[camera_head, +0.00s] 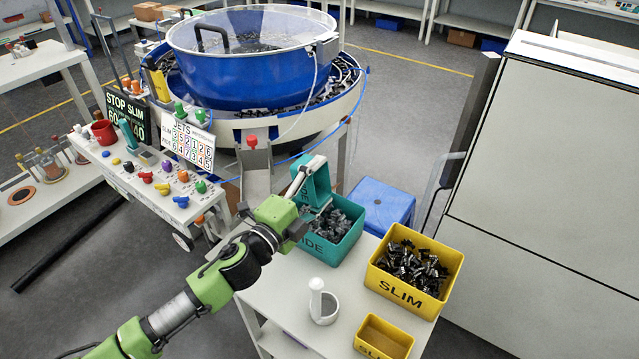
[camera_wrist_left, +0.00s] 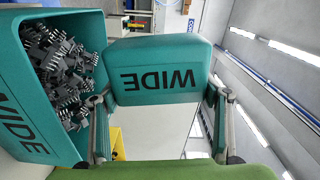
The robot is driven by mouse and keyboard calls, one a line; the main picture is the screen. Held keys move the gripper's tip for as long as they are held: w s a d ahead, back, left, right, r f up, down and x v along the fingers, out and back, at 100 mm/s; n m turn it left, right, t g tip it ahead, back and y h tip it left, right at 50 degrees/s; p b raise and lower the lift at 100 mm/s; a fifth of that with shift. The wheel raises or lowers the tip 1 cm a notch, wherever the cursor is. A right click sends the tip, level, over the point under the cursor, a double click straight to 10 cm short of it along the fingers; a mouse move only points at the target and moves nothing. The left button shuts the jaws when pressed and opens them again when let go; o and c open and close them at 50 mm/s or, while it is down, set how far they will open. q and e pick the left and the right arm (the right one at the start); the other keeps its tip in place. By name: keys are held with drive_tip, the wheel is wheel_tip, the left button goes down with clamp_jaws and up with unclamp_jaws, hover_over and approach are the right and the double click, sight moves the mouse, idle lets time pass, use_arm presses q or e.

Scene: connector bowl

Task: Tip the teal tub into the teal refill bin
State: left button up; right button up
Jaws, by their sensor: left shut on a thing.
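The small teal tub (camera_head: 318,186), marked WIDE, is held in my left gripper (camera_head: 303,182), steeply tilted above the far left part of the teal refill bin. My left gripper is shut on the tub, with a finger at each side of it in the left wrist view (camera_wrist_left: 160,105). The tub's label (camera_wrist_left: 160,80) reads upside down there, and its inside is hidden. The teal refill bin (camera_head: 330,250) stands on the white table and holds many grey connectors. It also shows at the left of the wrist view (camera_wrist_left: 22,125). My right gripper is out of view.
A yellow SLIM bin (camera_head: 412,297) of dark connectors stands right of the teal bin. A small yellow tub (camera_head: 384,338) and a white cup-like holder (camera_head: 324,308) are nearer. A blue stool (camera_head: 382,204) and blue bowl feeder (camera_head: 250,70) stand behind.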

use_arm(q)
drive_tip(key=shift+r, duration=0.1)
drive_tip(key=n, duration=0.2)
drive_tip(key=r+n, duration=0.1)
drive_tip(key=shift+w+d+r+n+p, duration=0.1)
drive_tip(key=shift+w+r+n+p, duration=0.05)
drive_tip(key=shift+n+p, duration=0.2)
drive_tip(key=n, duration=0.2)
drive_tip(key=r+n, duration=0.1)
drive_tip(key=n, duration=0.2)
drive_tip(key=shift+r+n+y, duration=0.15)
drive_tip(key=shift+n+y, duration=0.2)
drive_tip(key=shift+y, duration=0.05)
drive_tip(key=n, duration=0.2)
drive_tip(key=r+n+p, duration=0.1)
drive_tip(key=n, duration=0.1)
drive_tip(key=shift+d+r, duration=0.1)
drive_tip(key=shift+d, duration=0.05)
drive_tip(key=shift+s+r+n+h, duration=0.2)
drive_tip(key=shift+r+n, duration=0.1)
drive_tip(key=shift+n, duration=0.45)
drive_tip(key=shift+s+r+n+h, duration=0.2)
drive_tip(key=shift+r+n, duration=0.05)
drive_tip(key=shift+n, duration=0.5)
